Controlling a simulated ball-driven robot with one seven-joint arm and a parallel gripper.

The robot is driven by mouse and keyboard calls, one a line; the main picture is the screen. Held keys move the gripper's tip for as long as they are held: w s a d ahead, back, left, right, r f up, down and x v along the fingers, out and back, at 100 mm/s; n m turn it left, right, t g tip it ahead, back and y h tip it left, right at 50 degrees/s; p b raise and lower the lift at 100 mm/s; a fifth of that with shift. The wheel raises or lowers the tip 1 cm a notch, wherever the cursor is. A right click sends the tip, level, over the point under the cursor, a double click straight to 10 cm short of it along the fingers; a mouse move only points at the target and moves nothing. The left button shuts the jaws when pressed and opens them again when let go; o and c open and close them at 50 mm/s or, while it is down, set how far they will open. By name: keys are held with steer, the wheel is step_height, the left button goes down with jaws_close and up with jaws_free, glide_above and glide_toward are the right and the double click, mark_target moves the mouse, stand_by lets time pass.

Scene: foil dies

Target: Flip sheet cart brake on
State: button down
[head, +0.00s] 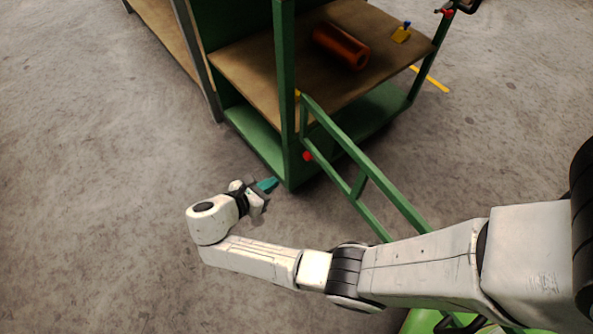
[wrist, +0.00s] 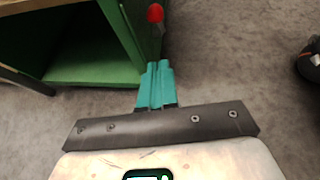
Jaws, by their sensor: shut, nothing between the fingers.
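The sheet cart is a green frame (head: 285,100) with a brown wooden shelf; its lower corner also fills the upper left of the wrist view (wrist: 95,65). A small red piece (head: 308,156), possibly the brake, sits low beside the near corner post; the wrist view shows a red rounded end (wrist: 155,13) near the top. Whether it is on or off cannot be told. My gripper (head: 268,184) has teal fingers, shut and empty, low beside the near corner. In the wrist view the fingertips (wrist: 159,65) appear below the red end and apart from it.
A green rail (head: 365,165) slopes from the corner post toward my arm. An orange-brown roll (head: 341,46) and a small yellow-blue item (head: 402,33) lie on the shelf. Another red part (head: 445,12) shows at top right. Grey floor (head: 90,170) is clear on the left.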

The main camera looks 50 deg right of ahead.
steer(key=shift+w+a+f+h+b, duration=0.15)
steer(key=shift+a+f+h+b, duration=0.4)
steer(key=shift+a+h, duration=0.2)
steer(key=b, duration=0.4)
glide_toward(313, 159)
steer(key=d, duration=0.1)
steer(key=shift+w+d+r+b, duration=0.1)
steer(key=shift+w+d+b, duration=0.25)
steer(key=shift+d, duration=0.6)
